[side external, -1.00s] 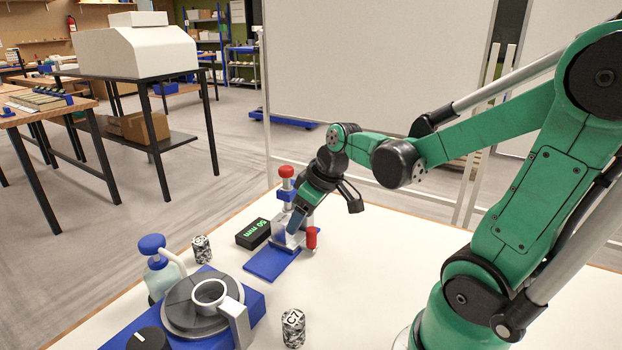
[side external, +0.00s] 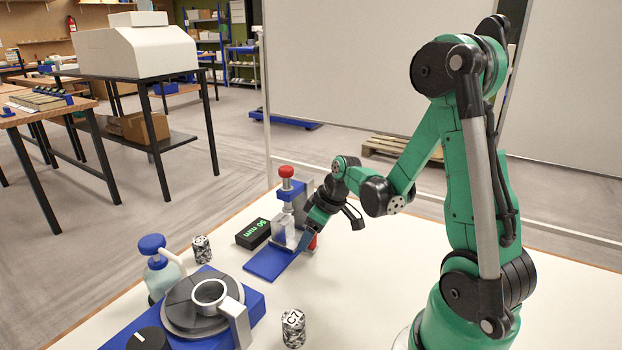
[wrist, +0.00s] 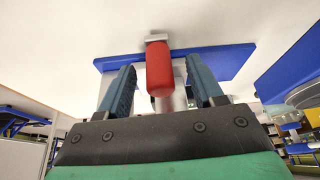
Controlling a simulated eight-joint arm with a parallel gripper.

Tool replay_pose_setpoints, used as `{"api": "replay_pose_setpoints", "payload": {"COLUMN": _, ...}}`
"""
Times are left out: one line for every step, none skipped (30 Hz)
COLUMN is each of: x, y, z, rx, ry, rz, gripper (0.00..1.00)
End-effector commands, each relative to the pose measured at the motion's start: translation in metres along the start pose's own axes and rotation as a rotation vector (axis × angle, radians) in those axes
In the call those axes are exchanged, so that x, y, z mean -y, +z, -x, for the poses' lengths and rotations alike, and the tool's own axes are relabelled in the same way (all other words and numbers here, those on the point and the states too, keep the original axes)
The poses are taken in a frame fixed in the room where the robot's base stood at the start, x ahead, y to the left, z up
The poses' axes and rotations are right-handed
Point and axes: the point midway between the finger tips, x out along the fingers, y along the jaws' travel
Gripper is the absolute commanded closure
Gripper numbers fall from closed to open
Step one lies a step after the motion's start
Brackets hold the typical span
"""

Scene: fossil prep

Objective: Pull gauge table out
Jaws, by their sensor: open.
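The gauge stand has a blue base plate (side external: 268,265), an upright with a red top knob (side external: 286,171), and a clear and silver block (side external: 284,231) at its middle. A red handle (side external: 313,243) sticks out at its right side, partly hidden by my gripper (side external: 306,243). In the wrist view the red handle (wrist: 159,68) lies between the two blue fingers of my gripper (wrist: 164,85), with a gap on each side. The fingers are open. The blue base plate (wrist: 220,62) shows behind them. Which part is the sliding table is hard to tell.
A black box with green 50 mm lettering (side external: 253,233) stands left of the gauge.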

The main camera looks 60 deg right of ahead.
Motion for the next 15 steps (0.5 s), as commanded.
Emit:
{"api": "replay_pose_setpoints", "payload": {"x": 0.0001, "y": -0.0001, "z": -0.0014, "rx": 0.000, "ry": 0.000, "rz": 0.000, "gripper": 0.40}}
{"api": "replay_pose_setpoints", "payload": {"x": 0.0001, "y": -0.0001, "z": -0.0019, "rx": 0.000, "ry": 0.000, "rz": 0.000, "gripper": 0.40}}
{"api": "replay_pose_setpoints", "payload": {"x": 0.0001, "y": -0.0001, "z": -0.0022, "rx": 0.000, "ry": 0.000, "rz": 0.000, "gripper": 0.40}}
{"api": "replay_pose_setpoints", "payload": {"x": 0.0001, "y": -0.0001, "z": -0.0024, "rx": 0.000, "ry": 0.000, "rz": 0.000, "gripper": 0.40}}
{"api": "replay_pose_setpoints", "payload": {"x": 0.0001, "y": -0.0001, "z": -0.0024, "rx": 0.000, "ry": 0.000, "rz": 0.000, "gripper": 0.40}}
{"api": "replay_pose_setpoints", "payload": {"x": 0.0001, "y": -0.0001, "z": -0.0023, "rx": 0.000, "ry": 0.000, "rz": 0.000, "gripper": 0.40}}
{"api": "replay_pose_setpoints", "payload": {"x": 0.0001, "y": -0.0001, "z": -0.0023, "rx": 0.000, "ry": 0.000, "rz": 0.000, "gripper": 0.40}}
{"api": "replay_pose_setpoints", "payload": {"x": 0.0002, "y": -0.0001, "z": -0.0022, "rx": 0.000, "ry": 0.000, "rz": 0.000, "gripper": 0.40}}
{"api": "replay_pose_setpoints", "payload": {"x": 0.0002, "y": -0.0001, "z": -0.0022, "rx": 0.000, "ry": 0.000, "rz": 0.000, "gripper": 0.40}}
{"api": "replay_pose_setpoints", "payload": {"x": 0.0002, "y": -0.0001, "z": -0.0022, "rx": 0.000, "ry": 0.000, "rz": 0.000, "gripper": 0.45}}
{"api": "replay_pose_setpoints", "payload": {"x": 0.0002, "y": -0.0001, "z": -0.0022, "rx": 0.000, "ry": 0.000, "rz": 0.000, "gripper": 0.54}}
{"api": "replay_pose_setpoints", "payload": {"x": 0.0002, "y": -0.0001, "z": -0.0021, "rx": 0.000, "ry": 0.000, "rz": 0.000, "gripper": 0.65}}
{"api": "replay_pose_setpoints", "payload": {"x": 0.0002, "y": -0.0001, "z": -0.0021, "rx": 0.000, "ry": 0.000, "rz": 0.000, "gripper": 0.74}}
{"api": "replay_pose_setpoints", "payload": {"x": 0.0002, "y": -0.0001, "z": -0.0021, "rx": 0.000, "ry": 0.000, "rz": 0.000, "gripper": 0.82}}
{"api": "replay_pose_setpoints", "payload": {"x": 0.0002, "y": -0.0001, "z": -0.0021, "rx": 0.000, "ry": 0.000, "rz": 0.000, "gripper": 0.94}}
